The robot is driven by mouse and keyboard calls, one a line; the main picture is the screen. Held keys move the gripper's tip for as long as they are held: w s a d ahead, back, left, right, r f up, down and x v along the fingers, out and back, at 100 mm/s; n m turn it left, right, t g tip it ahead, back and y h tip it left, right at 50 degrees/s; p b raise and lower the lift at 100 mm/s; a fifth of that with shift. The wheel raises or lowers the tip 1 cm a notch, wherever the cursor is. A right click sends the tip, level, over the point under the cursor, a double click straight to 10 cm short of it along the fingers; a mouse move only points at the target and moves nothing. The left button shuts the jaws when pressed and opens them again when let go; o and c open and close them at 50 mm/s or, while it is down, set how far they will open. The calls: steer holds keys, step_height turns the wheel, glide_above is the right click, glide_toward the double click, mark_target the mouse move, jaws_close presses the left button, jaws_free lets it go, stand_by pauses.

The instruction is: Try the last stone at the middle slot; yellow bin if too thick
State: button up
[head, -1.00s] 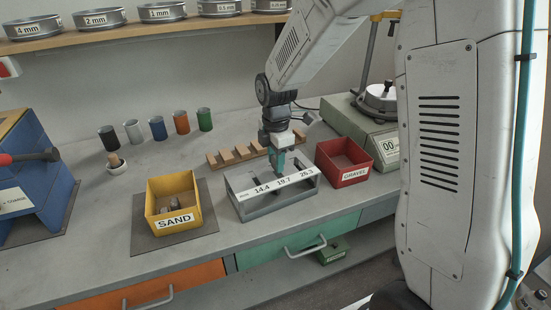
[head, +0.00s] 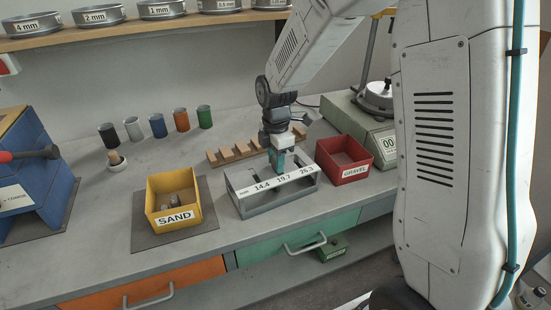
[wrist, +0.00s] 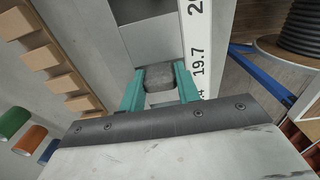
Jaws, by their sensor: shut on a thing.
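My gripper (head: 277,166) points down at the slot gauge (head: 243,209), a grey frame with a white label strip reading 14.4, 19.7 and 26.3. Its teal fingers are shut on a grey stone (wrist: 159,77), seen between the fingertips in the wrist view. The stone is beside the 19.7 mark, at the middle slot. Whether it is inside the slot or on its edges I cannot tell. In the head view the strip and fingers hide it. The yellow bin (head: 152,203), labelled SAND, stands left of the gauge with stones (head: 176,200) in it.
A red GRAVEL bin (head: 352,172) stands close right of the gauge, by a scale (head: 365,127). A wooden notched rack (head: 225,155) lies behind the gauge. Several coloured cups (head: 158,126) stand at the back left.

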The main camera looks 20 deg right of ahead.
steer(key=shift+f, duration=0.1)
stand_by(0.3)
steer(key=o, duration=1.1)
steer(key=shift+c, duration=0.2)
step_height(320, 180, up, 8)
steer(key=shift+f, duration=0.1)
